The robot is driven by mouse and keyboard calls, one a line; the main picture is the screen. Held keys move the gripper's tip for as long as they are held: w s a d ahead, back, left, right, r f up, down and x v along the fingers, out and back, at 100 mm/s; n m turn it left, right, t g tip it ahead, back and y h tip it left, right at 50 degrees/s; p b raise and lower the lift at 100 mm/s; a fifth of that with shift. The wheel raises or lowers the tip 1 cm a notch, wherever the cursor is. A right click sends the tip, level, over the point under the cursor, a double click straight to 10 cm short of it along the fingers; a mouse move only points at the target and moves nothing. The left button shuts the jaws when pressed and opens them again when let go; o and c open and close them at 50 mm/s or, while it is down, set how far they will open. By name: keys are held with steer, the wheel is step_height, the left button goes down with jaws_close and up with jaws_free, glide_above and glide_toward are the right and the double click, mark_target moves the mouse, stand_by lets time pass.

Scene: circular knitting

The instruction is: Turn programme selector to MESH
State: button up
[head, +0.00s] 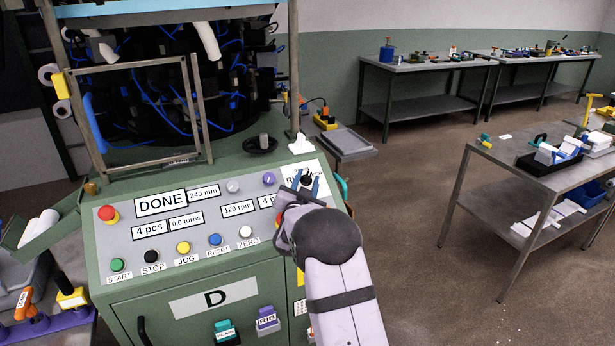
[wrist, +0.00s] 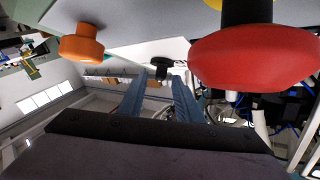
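A black knob (head: 306,179), which looks like the programme selector, sits at the upper right of the machine's sloped control panel (head: 130,245). The label above it starts with "R" and is partly hidden. My gripper (head: 306,182) reaches over the panel's right end, its two blue fingers apart on either side of the knob. In the wrist view, the black knob (wrist: 161,68) shows between the fingertips, with little gap on each side. I cannot tell whether the fingers touch it. I cannot read which way the knob points. The panel's main display (head: 160,204) reads DONE.
A red mushroom button (head: 107,214) stands at the panel's left, and several coloured buttons line its front. A grey knob (head: 233,187) and a purple knob (head: 269,179) sit left of my gripper. PLAIN (head: 225,331) and RIB (head: 267,320) tags hang below.

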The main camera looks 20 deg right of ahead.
steer(key=shift+w+d, duration=0.3)
steer(key=shift+w, duration=0.05)
jaws_close()
steer(key=shift+a+m+g+h+p, duration=0.15)
steer(key=shift+m+g+h+p, duration=0.15)
steer(key=shift+m+p, duration=0.15)
steer(key=m+g+h+p, duration=0.1)
steer(key=m+p, duration=0.1)
steer(key=m+g+h+p, duration=0.1)
steer(key=m+g+p, duration=0.1)
steer(key=shift+w+a+r+g, duration=0.1)
steer(key=shift+w+r+g, duration=0.1)
steer(key=shift+r+g, duration=0.15)
steer(key=m+g+p, duration=0.2)
steer(key=shift+f+m+h+p, duration=0.15)
steer(key=shift+m+h+p, duration=0.1)
steer(key=shift+h+p, duration=0.1)
steer(key=shift+g, duration=0.25)
